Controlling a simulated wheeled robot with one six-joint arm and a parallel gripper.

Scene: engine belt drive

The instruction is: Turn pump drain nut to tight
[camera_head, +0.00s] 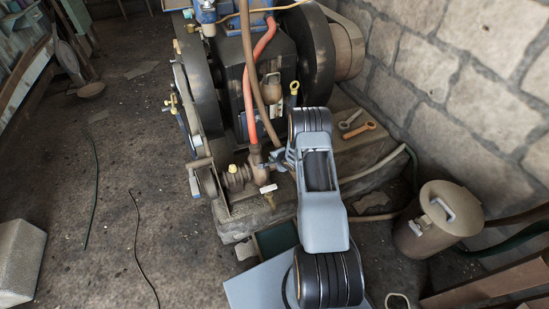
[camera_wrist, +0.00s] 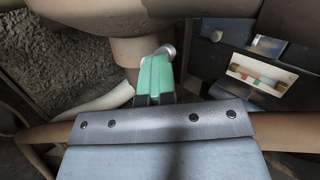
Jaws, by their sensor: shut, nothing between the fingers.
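My gripper (camera_wrist: 157,76) shows in the wrist view with its green fingers together and nothing held between them. A small rounded metal piece (camera_wrist: 166,50), which may be the pump drain nut, is right at the fingertips, below a brown pipe body (camera_wrist: 126,52). I cannot tell whether the fingers touch it, and they hide part of it. In the head view my arm reaches to the brass-brown pump (camera_head: 238,178) at the engine's front. The nut cannot be made out there.
A white plate with red and green marks (camera_wrist: 265,80) is right of the fingers; a pale tag also shows on the pump (camera_head: 268,188). A red hose (camera_head: 259,60) rises above the pump. Two wrenches (camera_head: 357,130) lie on the base.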

